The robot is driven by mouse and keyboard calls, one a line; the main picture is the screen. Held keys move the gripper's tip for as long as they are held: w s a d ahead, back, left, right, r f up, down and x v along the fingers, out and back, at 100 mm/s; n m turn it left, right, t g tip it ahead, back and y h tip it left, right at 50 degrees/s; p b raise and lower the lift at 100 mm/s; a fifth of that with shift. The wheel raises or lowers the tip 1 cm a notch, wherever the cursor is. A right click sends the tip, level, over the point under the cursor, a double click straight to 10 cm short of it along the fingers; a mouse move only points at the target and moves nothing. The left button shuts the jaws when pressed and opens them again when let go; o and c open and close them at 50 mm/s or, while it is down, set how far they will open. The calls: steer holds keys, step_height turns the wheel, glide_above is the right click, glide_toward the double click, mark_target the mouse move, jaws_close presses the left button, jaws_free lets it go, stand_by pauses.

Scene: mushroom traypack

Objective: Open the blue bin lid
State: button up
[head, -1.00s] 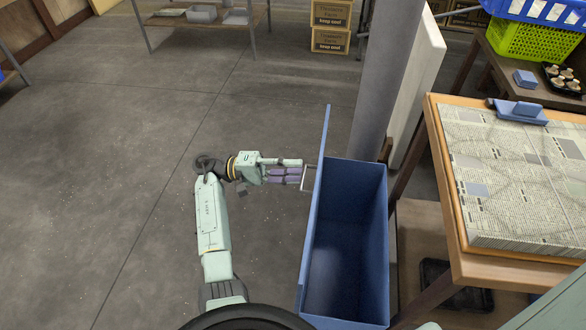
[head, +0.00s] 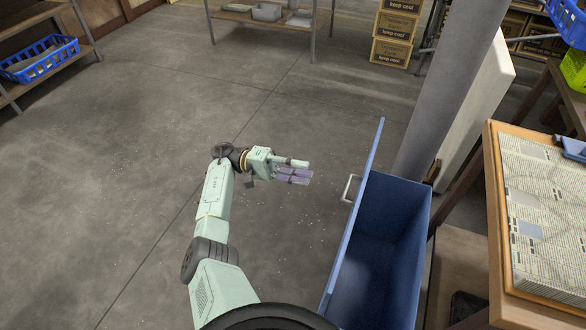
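The blue bin (head: 410,235) stands right of centre, and I see down into its empty-looking inside. Its blue lid (head: 360,205) stands up on edge along the bin's left side, so the bin is open. A pale metal handle (head: 348,188) sticks out from the lid's left face. My gripper (head: 308,171) is left of the handle, with a clear gap between them. Its fingers point right, spread apart, with nothing between them.
A wooden table (head: 493,200) with a newspaper-covered top (head: 545,200) stands to the right. A grey post (head: 450,90) and a white panel (head: 478,120) rise behind the bin. Cardboard boxes (head: 393,53) are stacked at the back. The floor to the left is clear.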

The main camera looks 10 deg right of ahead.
steer(key=shift+v, duration=0.95)
